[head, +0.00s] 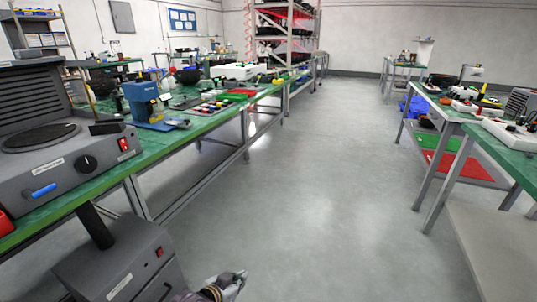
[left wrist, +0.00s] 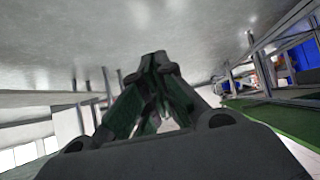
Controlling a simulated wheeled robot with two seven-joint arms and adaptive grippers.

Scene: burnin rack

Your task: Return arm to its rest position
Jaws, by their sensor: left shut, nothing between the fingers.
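My left gripper (head: 237,279) shows at the bottom of the head view, low over the grey floor and to the right of the grey box-shaped device under the left bench. In the left wrist view the fingers of my left gripper (left wrist: 160,62) come together at the tips, with nothing between them. My right gripper is in neither view.
A green-topped bench (head: 160,145) runs along the left, carrying a grey machine with a round plate (head: 60,150) and a blue device (head: 145,100). Benches (head: 490,140) stand on the right. A rack (head: 285,35) stands at the back. The aisle floor (head: 320,190) between is clear.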

